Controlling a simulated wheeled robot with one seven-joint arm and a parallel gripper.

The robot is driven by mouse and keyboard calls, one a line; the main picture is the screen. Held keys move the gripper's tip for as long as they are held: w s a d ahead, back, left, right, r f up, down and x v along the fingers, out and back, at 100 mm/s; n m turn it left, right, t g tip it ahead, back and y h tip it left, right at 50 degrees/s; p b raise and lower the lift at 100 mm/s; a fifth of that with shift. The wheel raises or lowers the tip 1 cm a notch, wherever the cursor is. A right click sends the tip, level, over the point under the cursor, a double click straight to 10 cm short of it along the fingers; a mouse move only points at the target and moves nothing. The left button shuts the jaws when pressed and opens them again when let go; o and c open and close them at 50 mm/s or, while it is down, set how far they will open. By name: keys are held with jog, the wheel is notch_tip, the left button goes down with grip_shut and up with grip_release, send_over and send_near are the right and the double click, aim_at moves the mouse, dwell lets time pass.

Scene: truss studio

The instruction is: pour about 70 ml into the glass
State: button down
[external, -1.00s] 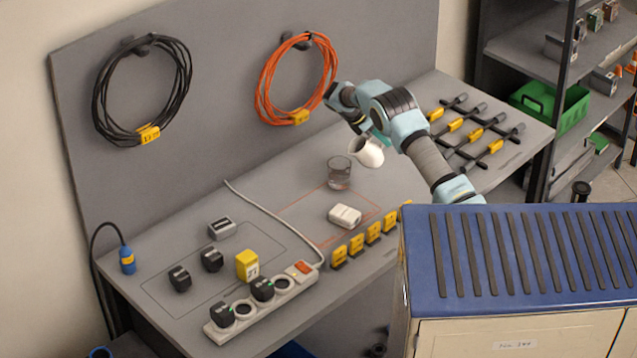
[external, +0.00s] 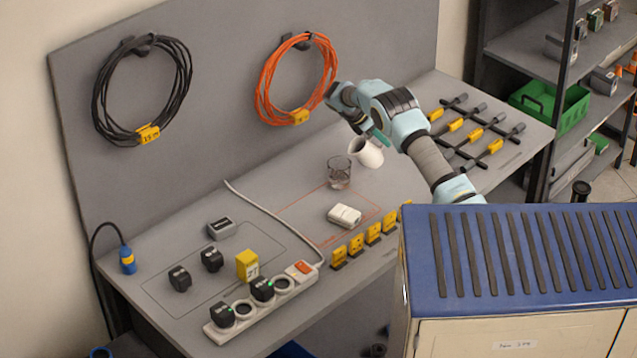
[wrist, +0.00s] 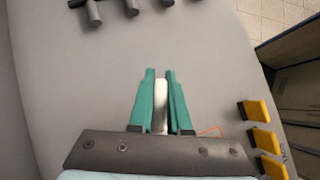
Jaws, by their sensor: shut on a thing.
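The glass (external: 339,173) stands upright on the grey bench in the external view; it is clear, and whether liquid is in it is hard to tell. A white jug (external: 366,153) is held in the air just right of the glass, tilted with its mouth toward it. My gripper (external: 380,138) is behind the jug, mostly hidden by it and by my arm. In the wrist view my gripper's green fingers (wrist: 161,100) are shut on a narrow white part of the jug (wrist: 160,97), likely its handle. No stream of liquid can be made out.
A white box (external: 344,216) lies in front of the glass, with several yellow tags (external: 356,244) along the bench edge. A power strip (external: 262,300) and black plugs are at front left. Black-handled tools (external: 470,128) lie to the right.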

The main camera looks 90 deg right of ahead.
jog(key=s+f+t, duration=0.1)
jog(key=s+d+f+t+y+p, duration=0.1)
jog(key=s+f+t, duration=0.1)
jog(key=s+f+t+y+p, duration=0.1)
jog(key=f+t, duration=0.1)
jog(key=shift+s+d, duration=0.15)
jog(key=shift+d, duration=0.25)
jog(key=shift+s+d+f+t+y+b, duration=0.1)
jog(key=shift+s+f+t+y+b, duration=0.15)
jog(key=shift+f+t, duration=0.3)
jog(key=shift+s+d+f+t+y+b, duration=0.1)
jog(key=shift+s+f+t+y+b, duration=0.15)
jog(key=shift+f+t, duration=0.3)
